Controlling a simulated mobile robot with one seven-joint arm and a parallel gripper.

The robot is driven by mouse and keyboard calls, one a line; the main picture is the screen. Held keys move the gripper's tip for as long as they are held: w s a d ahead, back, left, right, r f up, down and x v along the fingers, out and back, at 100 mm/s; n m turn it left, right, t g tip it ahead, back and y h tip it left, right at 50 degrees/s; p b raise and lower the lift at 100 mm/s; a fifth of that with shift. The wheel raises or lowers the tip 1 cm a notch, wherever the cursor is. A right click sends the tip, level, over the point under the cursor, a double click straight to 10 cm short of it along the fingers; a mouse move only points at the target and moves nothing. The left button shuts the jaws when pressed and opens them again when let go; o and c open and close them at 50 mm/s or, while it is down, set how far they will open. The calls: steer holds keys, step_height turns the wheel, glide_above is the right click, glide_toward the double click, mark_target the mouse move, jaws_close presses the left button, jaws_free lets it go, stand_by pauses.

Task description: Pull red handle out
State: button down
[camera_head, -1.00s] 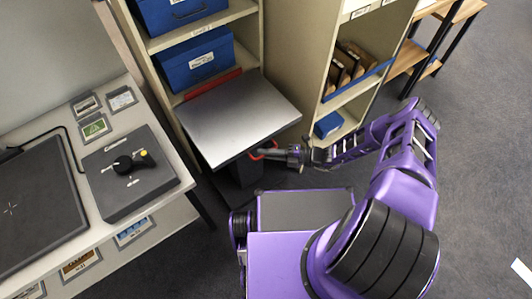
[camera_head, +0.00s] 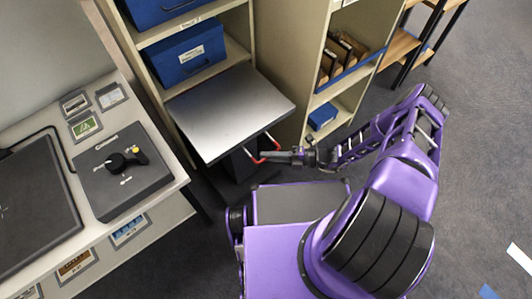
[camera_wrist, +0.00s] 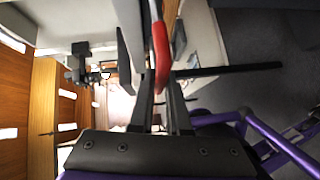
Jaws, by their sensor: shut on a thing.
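The red handle (camera_head: 272,143) is a U-shaped bar on pale rods at the front edge of a grey metal plate (camera_head: 228,108). It stands out a short way from that edge. My gripper (camera_head: 268,157) is at the handle in the head view, coming from the right. In the wrist view, my gripper (camera_wrist: 163,95) is shut on the red handle (camera_wrist: 161,50), which lies between its two dark fingers. The fingertips are small in the head view.
The plate sits before a shelf unit with blue boxes (camera_head: 186,55). A second shelf (camera_head: 345,75) holds brown files to the right. A counter with a black control box (camera_head: 122,170) stands at the left. Grey floor (camera_head: 470,170) is open at the right.

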steer(key=shift+s+d, duration=0.15)
steer(key=c, duration=0.9)
jaws_free()
steer(key=v, duration=1.7)
steer(key=shift+d+b, duration=0.25)
steer(key=shift+b, duration=0.15)
